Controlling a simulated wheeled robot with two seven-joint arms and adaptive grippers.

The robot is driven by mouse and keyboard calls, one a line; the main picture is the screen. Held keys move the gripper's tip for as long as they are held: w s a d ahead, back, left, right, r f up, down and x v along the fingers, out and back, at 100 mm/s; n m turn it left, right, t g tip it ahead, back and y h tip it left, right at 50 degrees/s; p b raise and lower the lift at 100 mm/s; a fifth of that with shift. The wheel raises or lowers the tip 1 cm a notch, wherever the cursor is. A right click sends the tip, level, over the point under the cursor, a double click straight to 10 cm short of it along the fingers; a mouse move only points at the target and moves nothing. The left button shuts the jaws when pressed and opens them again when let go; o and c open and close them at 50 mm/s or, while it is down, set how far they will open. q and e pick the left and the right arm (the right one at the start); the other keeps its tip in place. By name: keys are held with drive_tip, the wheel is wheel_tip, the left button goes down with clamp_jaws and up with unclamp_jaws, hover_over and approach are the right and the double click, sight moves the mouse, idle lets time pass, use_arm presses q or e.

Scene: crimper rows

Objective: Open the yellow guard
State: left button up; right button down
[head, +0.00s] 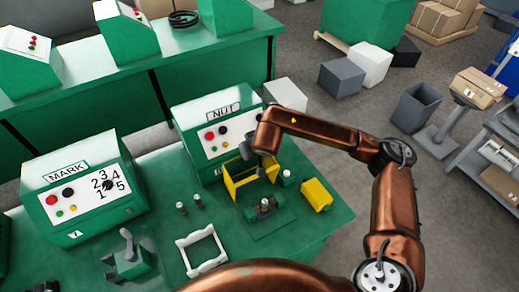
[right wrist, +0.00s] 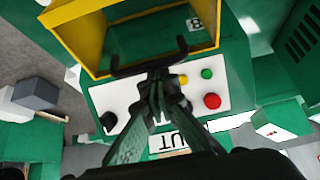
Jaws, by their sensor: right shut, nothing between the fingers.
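The yellow guard (head: 236,180) is an upright yellow frame at the front of the green NUT machine (head: 193,120), above its green base plate. In the right wrist view the guard (right wrist: 86,37) fills the upper left, with a green panel seen through it. My right gripper (head: 249,152) is at the guard's upper edge, partly hidden by its own arm. In the wrist view its fingers (right wrist: 155,82) are shut and empty, overlapping the guard's near edge. A dark bar shows at the fingertips; I cannot tell whether they touch the guard. My left gripper is out of view.
The MARK machine (head: 85,187) stands left on the green table. A white frame (head: 201,250) and a lever fixture (head: 128,258) sit in front. A yellow block (head: 316,195) is right of the guard.

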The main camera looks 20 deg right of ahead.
drive_tip(key=shift+s+a+f, duration=0.1)
drive_tip(key=shift+s, duration=0.15)
drive_tip(key=shift+s+r, duration=0.25)
drive_tip(key=shift+r, duration=0.25)
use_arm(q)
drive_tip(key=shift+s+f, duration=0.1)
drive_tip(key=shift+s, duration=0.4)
use_arm(e)
drive_tip(key=v, duration=1.1)
